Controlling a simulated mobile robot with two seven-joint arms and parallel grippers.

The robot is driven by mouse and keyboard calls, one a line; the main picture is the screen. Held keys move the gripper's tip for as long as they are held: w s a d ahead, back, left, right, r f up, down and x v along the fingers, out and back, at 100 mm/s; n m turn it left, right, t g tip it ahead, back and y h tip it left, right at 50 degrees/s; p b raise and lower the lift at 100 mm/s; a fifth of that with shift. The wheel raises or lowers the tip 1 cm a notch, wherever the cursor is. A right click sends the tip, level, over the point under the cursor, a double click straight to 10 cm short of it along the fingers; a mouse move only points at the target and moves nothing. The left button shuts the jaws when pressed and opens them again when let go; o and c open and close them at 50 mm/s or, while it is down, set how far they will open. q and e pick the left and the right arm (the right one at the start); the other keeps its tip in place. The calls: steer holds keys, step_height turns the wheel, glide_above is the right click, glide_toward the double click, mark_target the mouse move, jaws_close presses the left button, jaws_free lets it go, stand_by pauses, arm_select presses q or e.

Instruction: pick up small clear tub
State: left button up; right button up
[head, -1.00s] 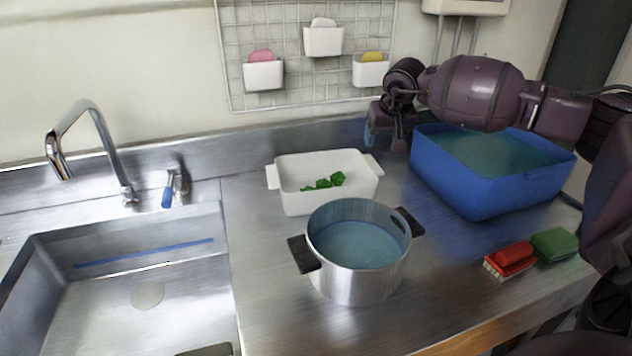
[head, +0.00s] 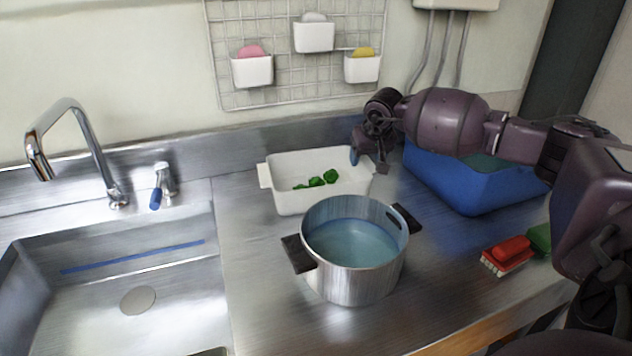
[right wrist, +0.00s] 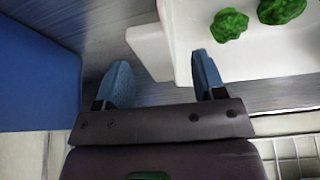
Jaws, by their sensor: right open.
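I see no clear tub in these views. A white two-handled tub (head: 292,199) with several green pieces (head: 323,179) in it stands on the steel counter behind the pot. My right gripper (head: 368,164) is open at the tub's right end, with its blue fingertips close to the handle there. In the right wrist view, the white tub's handle (right wrist: 148,50) shows around the gap between the open fingers of the right gripper (right wrist: 162,72). I cannot tell whether they touch it. My left gripper is not in view.
A steel pot (head: 355,285) of bluish liquid stands just in front of the white tub. A blue basin (head: 470,190) is behind and below my right arm. A red brush (head: 508,254) and green sponge (head: 538,238) lie at right. A sink (head: 100,318) is at left.

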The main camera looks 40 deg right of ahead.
steer(key=shift+x, duration=1.2)
steer(key=shift+r, duration=0.1)
steer(key=shift+c, duration=0.4)
steer(key=c, duration=1)
